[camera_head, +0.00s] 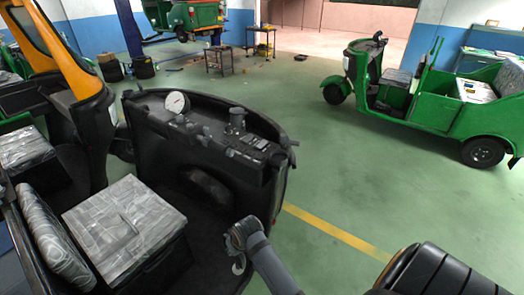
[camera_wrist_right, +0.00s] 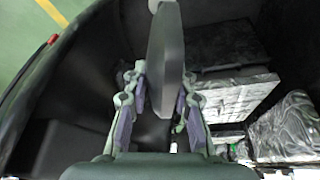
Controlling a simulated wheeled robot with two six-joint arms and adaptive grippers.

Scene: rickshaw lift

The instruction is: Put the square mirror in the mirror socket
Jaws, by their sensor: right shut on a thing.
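My right gripper (camera_wrist_right: 160,105) is shut on a dark, flat piece, the square mirror (camera_wrist_right: 166,55). It stands upright between the fingers and shows nearly edge-on, so its face and square outline are hidden. In the head view my right arm reaches in low at the middle, over the open side of the black rickshaw; the gripper's fingers and the mirror cannot be made out there. The rickshaw's black dashboard (camera_head: 215,135) carries a round white-faced piece (camera_head: 177,102) and a short dark knob (camera_head: 236,119). I cannot tell which part is the mirror socket. My left gripper is not in view.
A grey patterned seat box (camera_head: 125,225) fills the rickshaw's lower left; an orange-and-black pillar (camera_head: 85,85) rises beside it. A green rickshaw (camera_head: 430,95) stands at the right. Green floor with a yellow line (camera_head: 335,231) lies open between them. A black ribbed seat (camera_head: 435,275) is at bottom right.

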